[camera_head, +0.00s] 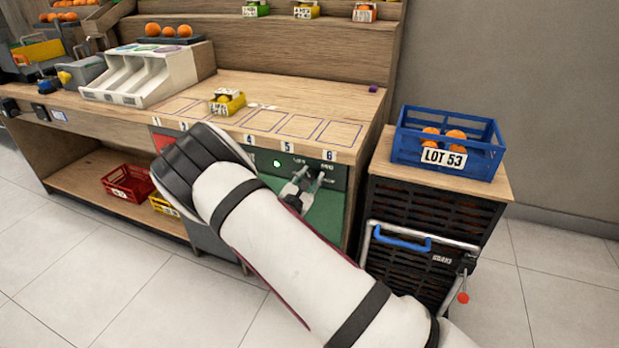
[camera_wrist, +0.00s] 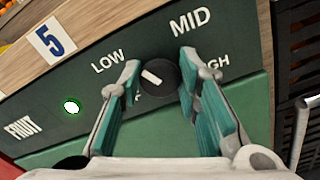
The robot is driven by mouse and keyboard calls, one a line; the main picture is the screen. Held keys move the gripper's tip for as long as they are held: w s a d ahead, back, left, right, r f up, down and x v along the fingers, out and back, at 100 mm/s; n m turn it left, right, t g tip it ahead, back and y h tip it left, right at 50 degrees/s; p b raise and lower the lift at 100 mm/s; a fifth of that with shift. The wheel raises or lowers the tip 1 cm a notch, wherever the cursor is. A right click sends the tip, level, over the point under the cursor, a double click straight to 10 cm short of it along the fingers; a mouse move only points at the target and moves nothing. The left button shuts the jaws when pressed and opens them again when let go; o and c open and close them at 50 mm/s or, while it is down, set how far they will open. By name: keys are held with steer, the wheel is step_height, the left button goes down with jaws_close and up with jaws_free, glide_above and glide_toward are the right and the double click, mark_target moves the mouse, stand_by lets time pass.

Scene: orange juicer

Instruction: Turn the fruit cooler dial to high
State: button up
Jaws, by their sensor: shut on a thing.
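The fruit cooler dial (camera_wrist: 158,76) is a round black knob with a short white mark, on a dark green panel (camera_wrist: 105,92) lettered FRUIT, LOW and MID. A HIGH label is partly covered by a finger. The white mark slants from upper left to lower right, one end towards LOW. My gripper (camera_wrist: 160,62) has one finger on each side of the dial and is shut on it. In the head view my gripper (camera_head: 303,183) is at the panel front under places 5 and 6, and the dial is hidden there.
A green light (camera_wrist: 72,105) glows on the panel. The counter (camera_head: 290,92) lies above it. To the right, a dark slatted cabinet (camera_head: 425,210) with a blue handle carries a blue crate (camera_head: 440,125) of oranges. Red (camera_head: 128,184) and yellow crates sit on the low shelf at left.

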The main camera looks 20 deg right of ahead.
steer(key=m+p, duration=0.1)
steer(key=m, duration=0.6)
steer(key=shift+s+d, duration=0.1)
steer(key=m, duration=0.6)
steer(key=shift+f+p, duration=0.2)
steer(key=shift+p, duration=0.1)
steer(key=m, duration=0.4)
steer(key=shift+f, duration=0.1)
steer(key=m+b, duration=0.1)
steer(key=m, duration=0.2)
steer(key=shift+f+m, duration=0.1)
steer(key=shift+m, duration=0.2)
steer(key=m+b, duration=0.2)
steer(key=m, duration=0.2)
steer(key=shift+f, duration=0.1)
steer(key=shift+m+b, duration=0.6)
steer(key=shift+m, duration=0.6)
steer(key=o, duration=1.1)
